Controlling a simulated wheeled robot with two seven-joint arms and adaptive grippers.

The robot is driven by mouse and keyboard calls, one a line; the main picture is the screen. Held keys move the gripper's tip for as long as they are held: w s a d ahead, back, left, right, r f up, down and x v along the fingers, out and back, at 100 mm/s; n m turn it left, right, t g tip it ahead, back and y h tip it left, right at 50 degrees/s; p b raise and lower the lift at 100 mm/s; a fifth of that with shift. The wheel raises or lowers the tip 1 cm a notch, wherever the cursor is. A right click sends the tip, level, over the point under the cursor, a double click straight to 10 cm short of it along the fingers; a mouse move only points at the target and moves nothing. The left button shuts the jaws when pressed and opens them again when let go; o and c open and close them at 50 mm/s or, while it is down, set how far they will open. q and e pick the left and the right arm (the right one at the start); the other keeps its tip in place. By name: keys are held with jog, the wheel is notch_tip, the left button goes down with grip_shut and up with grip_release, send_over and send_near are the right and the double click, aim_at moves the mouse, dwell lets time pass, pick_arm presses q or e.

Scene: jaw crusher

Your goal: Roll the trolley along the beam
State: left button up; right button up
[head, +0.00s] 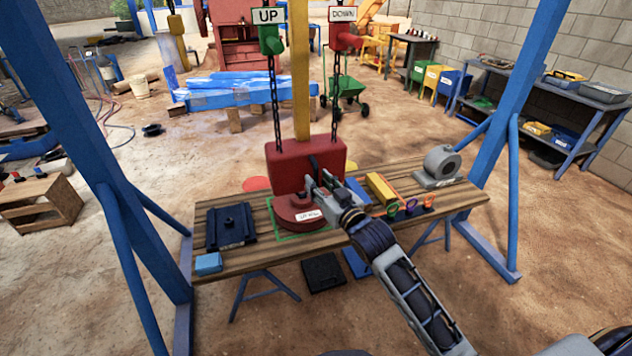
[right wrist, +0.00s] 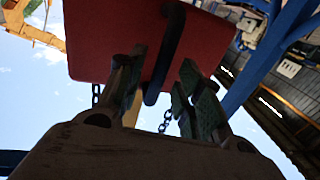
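No trolley or overhead beam can be made out; the tops of the two blue gantry posts (head: 90,130) (head: 525,100) are cut off. A red block (head: 300,158) hangs between them, above a wooden bench. My right gripper (head: 320,185) is in front of the block's lower part, above a round red piece (head: 297,211) on the bench. In the right wrist view, its fingers (right wrist: 158,80) are apart, with a dark hook (right wrist: 170,50) under the red block (right wrist: 95,40) showing between them. Contact cannot be told. My left gripper is out of view.
Two chains hang from a green UP handle (head: 270,38) and a red DOWN handle (head: 343,40). The wooden bench (head: 235,262) carries a dark plate (head: 230,226), a yellow block (head: 381,188) and a grey part (head: 440,165). Open dirt floor lies around.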

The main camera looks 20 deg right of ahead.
jog(key=shift+w+a, duration=0.15)
jog(key=shift+w, duration=0.45)
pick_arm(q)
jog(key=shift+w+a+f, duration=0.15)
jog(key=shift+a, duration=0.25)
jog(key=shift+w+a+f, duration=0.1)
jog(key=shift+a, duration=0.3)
pick_arm(e)
jog(key=shift+w+a, duration=0.1)
jog(key=shift+w, duration=0.35)
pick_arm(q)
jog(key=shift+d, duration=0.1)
pick_arm(e)
grip_shut()
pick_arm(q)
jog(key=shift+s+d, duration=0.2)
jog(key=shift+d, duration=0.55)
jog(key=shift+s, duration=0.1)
